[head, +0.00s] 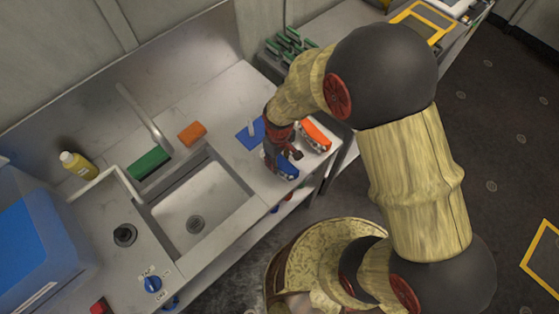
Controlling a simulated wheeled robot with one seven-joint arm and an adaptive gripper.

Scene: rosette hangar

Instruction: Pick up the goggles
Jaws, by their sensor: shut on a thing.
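A blue item with a pale lower edge, which looks like the goggles (287,171), is at my gripper's fingertips near the front edge of the counter right of the sink. My gripper (283,157) points down and is shut on it. The fingers hide part of the goggles. I cannot tell whether they still touch the counter. An orange and white item (316,135) lies just right of my gripper, apart from the blue item; its kind is unclear.
A blue mat or cloth (246,136) lies left of my gripper. The sink basin (195,208), an orange sponge (192,133), a green block (149,162) and a yellow bottle (78,166) are further left. A green rack (288,42) stands behind.

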